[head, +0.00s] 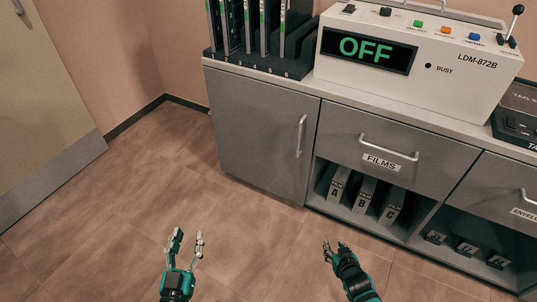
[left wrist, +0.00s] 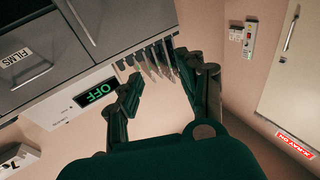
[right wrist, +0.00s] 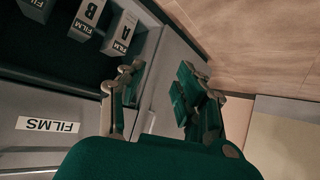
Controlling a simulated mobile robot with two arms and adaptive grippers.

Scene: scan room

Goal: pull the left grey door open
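The left grey door (head: 250,135) is the flat cabinet door under the left end of the counter. It looks shut. Its upright silver bar handle (head: 301,136) is near the door's right edge. The handle (left wrist: 82,20) also shows at the top of the left wrist view. My left gripper (head: 186,240) is open and empty, in front of the door and low to its left, apart from it. My right gripper (head: 337,246) is open and empty, in front of the cabinet and right of the handle, touching nothing that I can see.
Right of the door are the FILMS drawer (head: 390,150) and an open shelf with film boxes (head: 363,193). On the counter stand a rack of plates (head: 262,60) and a white machine reading OFF (head: 440,65). The floor (head: 120,215) left of the cabinet is clear.

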